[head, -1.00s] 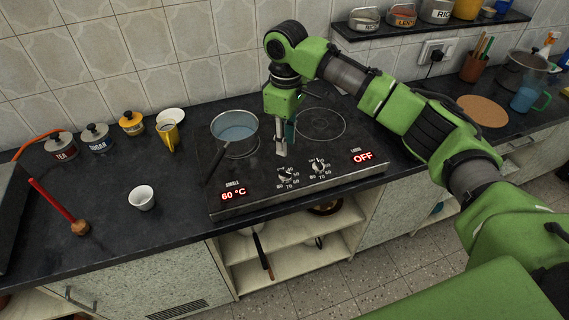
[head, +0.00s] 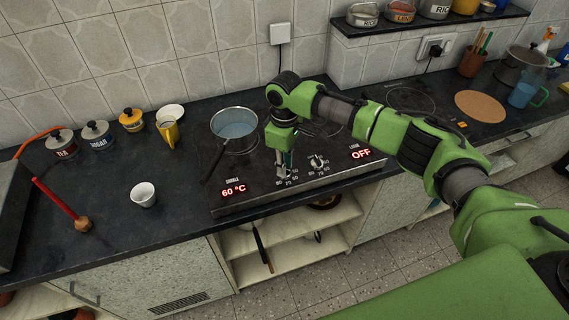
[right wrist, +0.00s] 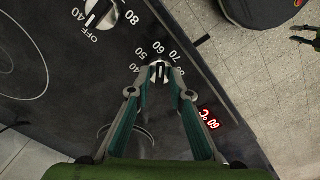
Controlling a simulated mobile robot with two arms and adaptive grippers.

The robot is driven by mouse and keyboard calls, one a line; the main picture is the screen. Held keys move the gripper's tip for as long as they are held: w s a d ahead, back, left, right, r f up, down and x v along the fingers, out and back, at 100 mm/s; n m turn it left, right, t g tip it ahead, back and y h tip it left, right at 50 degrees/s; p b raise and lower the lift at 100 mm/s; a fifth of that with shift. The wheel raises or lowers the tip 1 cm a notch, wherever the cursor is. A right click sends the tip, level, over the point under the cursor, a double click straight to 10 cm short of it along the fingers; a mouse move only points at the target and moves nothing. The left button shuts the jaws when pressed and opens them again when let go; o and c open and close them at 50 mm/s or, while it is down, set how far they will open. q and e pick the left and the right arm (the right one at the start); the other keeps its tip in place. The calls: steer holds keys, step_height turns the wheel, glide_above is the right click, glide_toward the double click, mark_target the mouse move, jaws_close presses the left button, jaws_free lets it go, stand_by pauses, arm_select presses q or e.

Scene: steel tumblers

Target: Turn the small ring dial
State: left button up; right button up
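The hob (head: 222,207) has two dials on its front panel. The small ring dial is the left one, near a red 60 °C display (head: 233,190); in the right wrist view its knob (right wrist: 159,72) shows between my fingertips. My right gripper (head: 284,171) points down at this dial, a fingertip on either side of it. Whether the fingers press on the knob or stand slightly apart from it is not clear. The other dial (head: 318,163) stands to the right, near a red OFF display (head: 361,153).
A steel pan (head: 235,127) sits on the left ring, its dark handle reaching toward the front left. A cork mat (head: 480,106) lies right.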

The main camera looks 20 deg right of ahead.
jaws_close()
steer(key=shift+r+n, duration=0.1)
steer(key=shift+n, duration=0.2)
